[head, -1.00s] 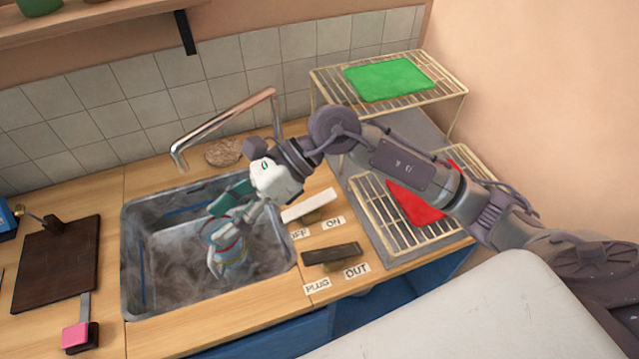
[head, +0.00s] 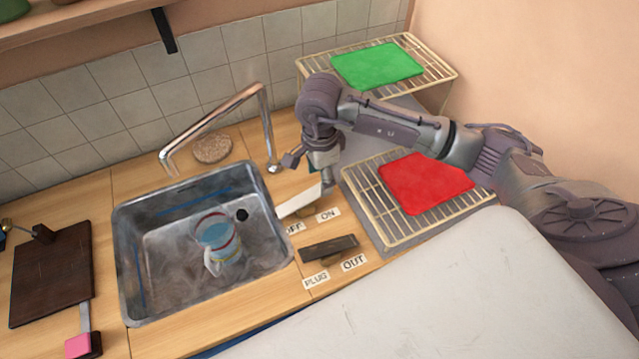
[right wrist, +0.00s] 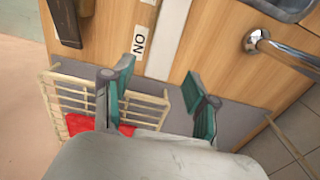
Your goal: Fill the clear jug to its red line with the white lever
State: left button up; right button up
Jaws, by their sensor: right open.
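The clear jug (head: 222,243) stands in the sink (head: 128,275), with a red line around it and pale blue on its body; its fill level is unclear. The white lever (head: 299,201) lies on the counter right of the sink, behind the OFF and ON labels. My right gripper (right wrist: 158,72) is open and empty. In the right wrist view the white lever (right wrist: 167,38) lies ahead between its green-padded fingers, apart from them. In the head view the fingers are mostly hidden behind my wrist near the lever's far end. My left gripper is out of view.
A metal faucet (head: 222,115) arches toward the sink; no water stream shows. A dark lever (head: 330,248) with PLUG and OUT labels sits in front of the white one. Wire racks with a red cloth (head: 425,183) and a green cloth (head: 377,66) stand at right.

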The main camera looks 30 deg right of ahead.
aim_at(319, 189)
notch_tip(319, 189, down, 5)
jog(key=shift+a+f+p, duration=0.1)
jog(key=shift+p, duration=0.35)
